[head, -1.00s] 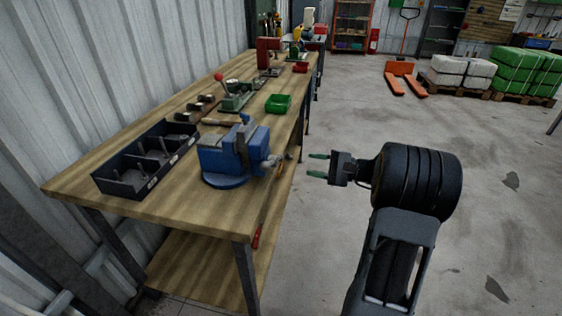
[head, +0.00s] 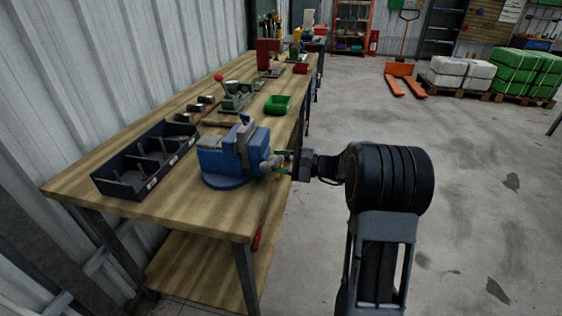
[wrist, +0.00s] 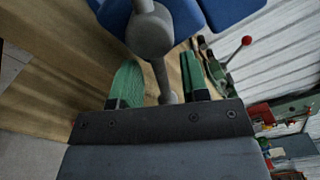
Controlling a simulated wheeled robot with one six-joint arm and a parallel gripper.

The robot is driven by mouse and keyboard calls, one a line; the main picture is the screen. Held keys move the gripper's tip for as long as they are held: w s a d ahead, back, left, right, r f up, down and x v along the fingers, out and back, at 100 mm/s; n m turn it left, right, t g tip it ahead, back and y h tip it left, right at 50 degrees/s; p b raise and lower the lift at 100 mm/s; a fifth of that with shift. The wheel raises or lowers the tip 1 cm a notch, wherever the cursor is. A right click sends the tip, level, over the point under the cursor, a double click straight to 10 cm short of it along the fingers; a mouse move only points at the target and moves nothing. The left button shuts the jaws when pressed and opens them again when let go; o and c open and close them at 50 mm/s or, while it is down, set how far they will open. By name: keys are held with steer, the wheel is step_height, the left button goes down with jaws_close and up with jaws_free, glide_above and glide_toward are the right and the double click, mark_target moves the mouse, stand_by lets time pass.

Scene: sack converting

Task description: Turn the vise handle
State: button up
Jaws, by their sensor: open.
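The blue vise (head: 232,156) stands on the workbench near its front right edge. Its grey screw head (wrist: 149,36) and handle bar (wrist: 162,82) show in the wrist view. My gripper (head: 281,162) is at the vise's right side, reaching over the bench edge. In the wrist view my gripper (wrist: 160,85) is open, with one green finger on each side of the handle bar. I cannot tell whether either finger touches the bar.
The wooden workbench (head: 130,212) runs back along the metal wall. A black divided tray (head: 146,160) lies left of the vise.

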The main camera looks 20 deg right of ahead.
steer(key=shift+c, duration=0.2)
jaws_close()
steer(key=shift+f+n+b, duration=0.1)
steer(key=shift+n+b, duration=0.2)
steer(key=shift+b, duration=0.35)
